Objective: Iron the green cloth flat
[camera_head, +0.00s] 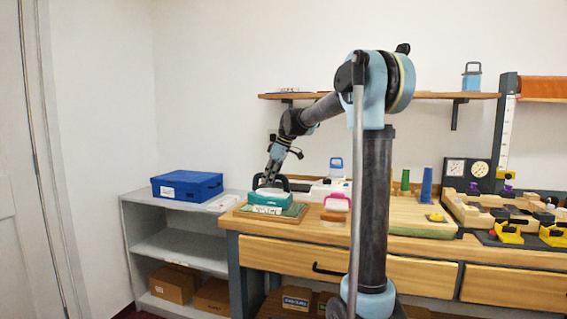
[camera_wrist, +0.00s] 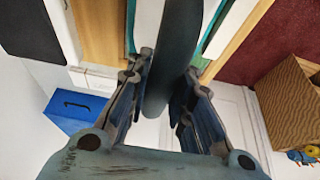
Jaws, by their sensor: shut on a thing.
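A teal iron (camera_head: 268,198) with a pale lower part and a dark handle sits over the green cloth at the left end of the wooden counter. The green cloth (camera_head: 291,211) lies on a wood-edged board, and the iron covers much of it. I cannot tell whether any wrinkles are left under it. My gripper (camera_head: 265,183) comes down from above and is shut on the iron's handle. In the wrist view the dark handle (camera_wrist: 173,45) runs between my two fingers (camera_wrist: 167,90).
A blue box (camera_head: 187,186) stands on the grey shelf unit (camera_head: 150,208) at left. A pink-handled block (camera_head: 335,210) stands close right of the iron. Green and blue cones (camera_head: 426,186) and yellow-handled tools (camera_head: 508,234) are farther right. A wall shelf (camera_head: 430,95) hangs above.

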